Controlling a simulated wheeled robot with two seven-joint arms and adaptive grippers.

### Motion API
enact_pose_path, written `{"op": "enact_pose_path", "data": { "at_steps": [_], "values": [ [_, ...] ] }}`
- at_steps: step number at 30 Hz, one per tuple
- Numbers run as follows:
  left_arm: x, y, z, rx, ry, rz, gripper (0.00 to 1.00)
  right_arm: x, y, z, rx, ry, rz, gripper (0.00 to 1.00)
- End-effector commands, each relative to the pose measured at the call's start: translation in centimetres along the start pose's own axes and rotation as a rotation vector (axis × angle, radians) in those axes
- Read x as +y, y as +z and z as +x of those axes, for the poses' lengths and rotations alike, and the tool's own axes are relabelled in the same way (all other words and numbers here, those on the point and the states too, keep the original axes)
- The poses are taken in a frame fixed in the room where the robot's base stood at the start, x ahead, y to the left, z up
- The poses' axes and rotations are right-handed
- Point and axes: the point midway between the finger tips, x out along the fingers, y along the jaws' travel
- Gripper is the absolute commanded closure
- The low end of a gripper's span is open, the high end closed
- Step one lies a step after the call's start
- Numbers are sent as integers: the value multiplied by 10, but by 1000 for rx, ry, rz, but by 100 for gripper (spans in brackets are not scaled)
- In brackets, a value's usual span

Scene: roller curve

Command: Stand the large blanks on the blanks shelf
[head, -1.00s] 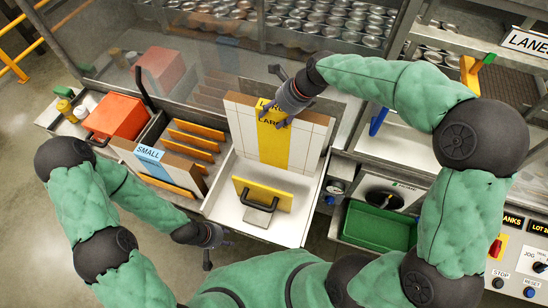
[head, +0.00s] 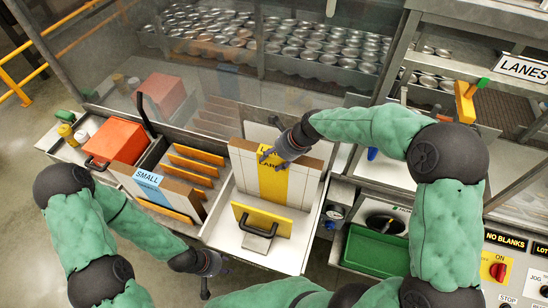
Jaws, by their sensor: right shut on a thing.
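The large blanks (head: 304,176) are a white-faced, brown-edged bundle with a yellow band marked LARGE. They stand in the right compartment of the pulled-out drawer (head: 292,258), behind a yellow plate (head: 250,218) with a black handle. My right gripper (head: 268,158) reaches in from the right and is shut on the bundle's top edge, its fingers partly covering the label. Whether it holds the whole bundle or part is unclear. My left gripper (head: 215,268) is low at the drawer's front left, away from the blanks; its finger gap is unclear. I cannot identify the blanks shelf for certain.
A red box (head: 112,142) sits further left. A clear panel (head: 200,75) rises behind the drawer, with cans beyond. A green tray (head: 375,250) and a NO BLANKS sign (head: 505,242) are at the right.

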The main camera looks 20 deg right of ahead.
Motion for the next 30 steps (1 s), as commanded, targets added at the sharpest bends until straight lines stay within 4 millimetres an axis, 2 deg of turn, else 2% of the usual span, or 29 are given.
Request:
{"op": "enact_pose_path", "data": {
  "at_steps": [5,6,8,20,23,30],
  "values": [
    [0,0,1,0,0,0,60,-1,0,1,-1,-2,-1,100],
    [0,0,0,0,0,0,60,0,-1,2,0,0,-1,36],
    [0,0,0,0,0,0,60,0,-1,2,0,0,-1,21],
    [0,0,0,0,0,0,60,0,1,-1,0,0,0,21],
    [0,0,0,0,0,0,60,-1,1,-10,-2,-3,0,21],
    [0,0,-1,0,0,0,60,-1,1,-55,-2,-4,-1,21]
  ]
}}
